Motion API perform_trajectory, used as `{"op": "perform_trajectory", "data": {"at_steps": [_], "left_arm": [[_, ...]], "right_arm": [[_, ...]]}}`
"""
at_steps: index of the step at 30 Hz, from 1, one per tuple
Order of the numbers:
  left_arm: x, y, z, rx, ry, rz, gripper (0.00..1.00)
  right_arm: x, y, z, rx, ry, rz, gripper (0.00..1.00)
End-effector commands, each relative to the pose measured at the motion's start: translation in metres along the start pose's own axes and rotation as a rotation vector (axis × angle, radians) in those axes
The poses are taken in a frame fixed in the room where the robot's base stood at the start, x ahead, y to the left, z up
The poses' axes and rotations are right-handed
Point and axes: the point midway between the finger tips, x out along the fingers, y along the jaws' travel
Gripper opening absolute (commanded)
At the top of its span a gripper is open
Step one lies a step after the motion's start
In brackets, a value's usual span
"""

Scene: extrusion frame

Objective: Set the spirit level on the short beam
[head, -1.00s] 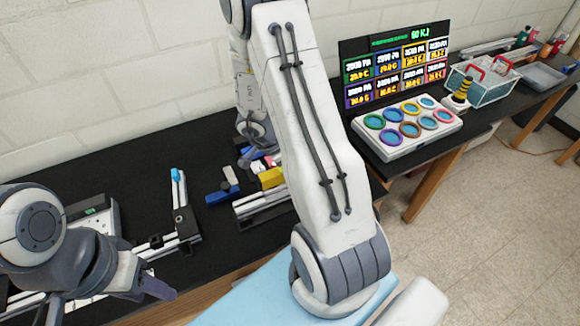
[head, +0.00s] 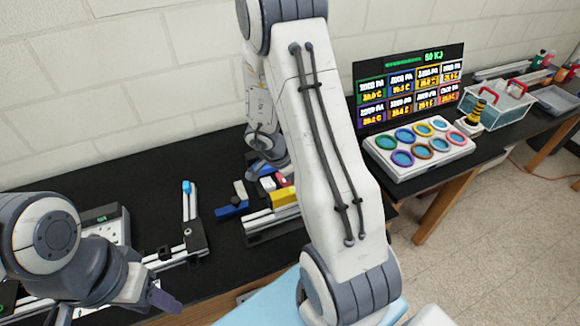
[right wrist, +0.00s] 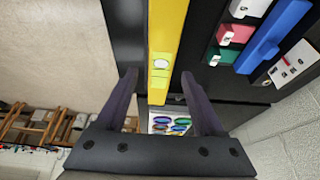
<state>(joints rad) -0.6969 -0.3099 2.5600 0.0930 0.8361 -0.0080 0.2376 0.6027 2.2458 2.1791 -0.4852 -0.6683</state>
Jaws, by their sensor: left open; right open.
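The yellow spirit level (head: 284,197) lies at the back middle of the black bench, partly hidden by my right arm. In the right wrist view the spirit level (right wrist: 166,45) runs lengthwise, its near end between the spread fingers of my right gripper (right wrist: 159,78). The gripper is open; I cannot tell whether a finger touches the level. A short beam (head: 189,205) of silver extrusion with a blue piece at its far end joins a dark corner bracket (head: 195,237) on the left. My left gripper (head: 158,296) is open and empty near the front bench edge, its fingers partly hidden.
A blue block (head: 231,210) and small red and white parts lie beside the level; silver rails (head: 265,225) lie in front of it. A grey device (head: 106,225) stands at left. A tray of coloured rings (head: 420,145) and a display (head: 410,85) stand at right.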

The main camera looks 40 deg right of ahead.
Motion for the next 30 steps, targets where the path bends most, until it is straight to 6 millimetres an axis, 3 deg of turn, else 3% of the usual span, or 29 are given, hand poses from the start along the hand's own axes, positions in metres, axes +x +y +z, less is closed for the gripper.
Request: {"op": "perform_trajectory", "data": {"at_steps": [3,12,18,30], "left_arm": [[-0.010,0.001,-0.001,-0.001,0.000,0.000,0.50],[-0.014,0.001,-0.001,-0.002,0.000,0.000,0.50],[-0.014,0.001,-0.001,-0.002,0.000,0.000,0.50],[-0.014,0.001,-0.001,-0.001,0.000,0.000,0.50]], "right_arm": [[-0.032,-0.001,-0.001,-0.001,0.000,-0.007,0.70],[-0.086,-0.001,0.000,-0.001,0.000,-0.006,0.70],[-0.099,0.000,0.000,0.000,0.000,-0.001,0.70],[-0.099,0.000,0.000,0.000,0.001,0.000,0.70]]}}
